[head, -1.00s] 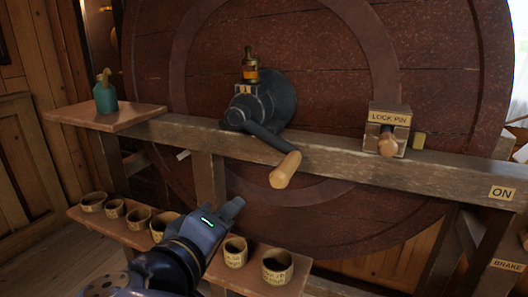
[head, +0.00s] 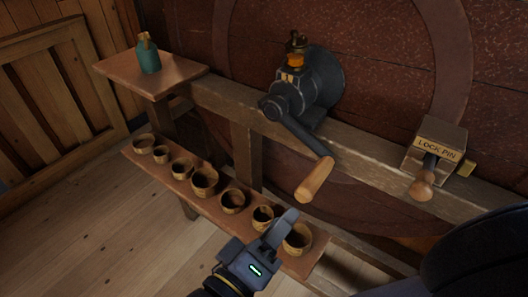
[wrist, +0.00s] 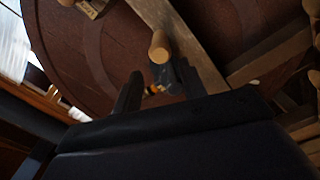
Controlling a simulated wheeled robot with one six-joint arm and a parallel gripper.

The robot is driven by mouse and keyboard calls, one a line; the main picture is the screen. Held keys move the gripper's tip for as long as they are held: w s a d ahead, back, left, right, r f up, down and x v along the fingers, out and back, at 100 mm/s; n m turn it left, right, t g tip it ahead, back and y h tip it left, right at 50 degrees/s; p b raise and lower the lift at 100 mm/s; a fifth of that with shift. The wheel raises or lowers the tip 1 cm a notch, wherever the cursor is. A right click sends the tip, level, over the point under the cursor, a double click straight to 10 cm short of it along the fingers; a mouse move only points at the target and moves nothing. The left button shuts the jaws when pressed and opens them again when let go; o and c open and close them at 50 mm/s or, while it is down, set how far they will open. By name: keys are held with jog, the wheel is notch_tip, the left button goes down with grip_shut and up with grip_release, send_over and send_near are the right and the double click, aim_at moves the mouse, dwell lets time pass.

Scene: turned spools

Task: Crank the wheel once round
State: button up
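The large dark red-brown wheel (head: 400,60) stands behind a wooden beam. Its black crank (head: 305,135) slopes down to the right from a dark hub and ends in a light wooden handle (head: 315,180). An amber oiler (head: 297,52) sits above the hub. My gripper (head: 284,222) is below and left of the handle, apart from it, over the right end of the cup shelf. In the wrist view the handle (wrist: 158,47) lies beyond a dark finger. I see nothing held.
A box marked LOCK PIN (head: 437,150) with a wooden knob (head: 423,185) is on the beam at right. Several small cups stand on the low shelf (head: 325,258). A teal bottle (head: 149,57) stands on the upper left shelf (head: 115,75). Floor is clear at lower left.

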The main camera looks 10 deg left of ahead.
aim_at(314, 181)
jog(key=p+x, duration=0.3)
jog(key=x, duration=0.8)
jog(key=shift+w+d+r, duration=0.1)
jog(key=shift+w+d, duration=0.1)
jog(key=shift+w, duration=0.1)
jog(key=shift+a+f+m+b, duration=0.25)
jog(key=shift+f+m+b, duration=0.1)
jog(key=shift+f+b, duration=0.25)
jog(key=shift+a+f+m+b, duration=0.25)
jog(key=shift+f+m+b, duration=0.1)
jog(key=shift+f+b, duration=0.25)
jog(key=w+a+f+m+b, duration=0.25)
jog(key=a+m+b, duration=0.25)
jog(key=b, duration=0.4)
jog(key=w+a+f+m+b, duration=0.2)
jog(key=a+f+m+b, duration=0.3)
jog(key=b, duration=0.4)
jog(key=w+a+r+m+b, duration=0.3)
jog(key=a+m+b, duration=0.5)
jog(key=b, duration=0.4)
jog(key=shift+w+a+r, duration=0.2)
jog(key=shift+w+a, duration=0.1)
jog(key=shift+a, duration=0.35)
jog(key=shift+s, duration=0.1)
